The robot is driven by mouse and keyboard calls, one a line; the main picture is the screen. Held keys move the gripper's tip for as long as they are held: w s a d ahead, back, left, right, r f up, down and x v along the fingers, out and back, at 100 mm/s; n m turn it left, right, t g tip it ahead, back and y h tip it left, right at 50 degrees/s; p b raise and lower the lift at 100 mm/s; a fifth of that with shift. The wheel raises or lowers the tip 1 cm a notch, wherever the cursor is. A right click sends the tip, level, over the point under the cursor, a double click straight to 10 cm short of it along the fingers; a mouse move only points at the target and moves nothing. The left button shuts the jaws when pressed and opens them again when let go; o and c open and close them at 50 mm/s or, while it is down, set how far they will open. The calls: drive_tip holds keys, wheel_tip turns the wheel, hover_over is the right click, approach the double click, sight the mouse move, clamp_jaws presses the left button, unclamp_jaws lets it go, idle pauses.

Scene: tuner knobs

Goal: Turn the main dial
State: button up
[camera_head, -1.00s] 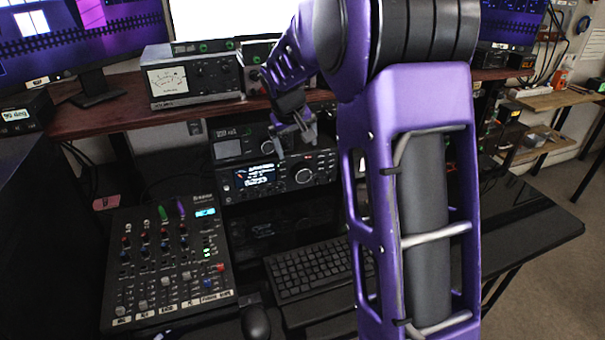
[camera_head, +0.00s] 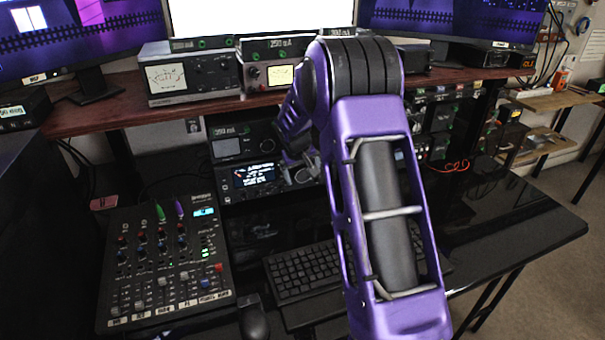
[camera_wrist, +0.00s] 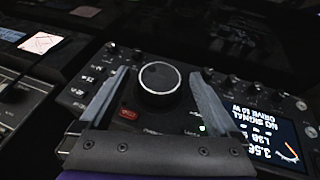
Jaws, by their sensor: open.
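The main dial (camera_wrist: 160,82) is a large round black knob with a pale rim on the front panel of the radio (camera_wrist: 265,112). The radio also shows in the head view (camera_head: 253,180), with its lit display to the left of my gripper. My gripper (camera_wrist: 158,74) is open, with one finger on each side of the dial in the wrist view. I cannot tell whether the fingertips touch the knob or stop short of the panel. In the head view, my gripper (camera_head: 302,170) is at the radio's front and hides the dial.
Small knobs and buttons surround the dial. A second unit (camera_head: 240,140) sits on top of the radio. A mixer (camera_head: 165,262), keyboard (camera_head: 303,270) and mouse (camera_head: 254,322) lie below. A shelf (camera_head: 110,112) with meters and monitors runs above.

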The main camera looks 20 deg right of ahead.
drive_tip(key=c, duration=1.4)
drive_tip(key=shift+r, duration=0.1)
drive_tip(key=shift+r+p, duration=0.1)
drive_tip(key=shift+p, duration=0.35)
drive_tip(key=y+p, duration=0.1)
drive_tip(key=p, duration=0.2)
drive_tip(key=shift+d+r+y, duration=0.2)
drive_tip(key=shift+d+y, duration=0.05)
drive_tip(key=shift+y, duration=0.15)
drive_tip(key=shift+d+f+m+y+p, duration=0.15)
drive_tip(key=shift+m+y+p, duration=0.25)
drive_tip(key=shift+y+p, duration=0.4)
drive_tip(key=shift+d+f+m+y, duration=0.1)
drive_tip(key=shift+m+y, duration=0.05)
drive_tip(key=shift+y, duration=0.45)
drive_tip(key=shift+d+f+m+y, duration=0.1)
drive_tip(key=shift+m+y, duration=0.05)
drive_tip(key=shift+y, duration=0.45)
drive_tip(key=shift+f+m+y+b, duration=0.1)
drive_tip(key=shift+m+y+b, duration=0.35)
drive_tip(key=shift+y, duration=1.25)
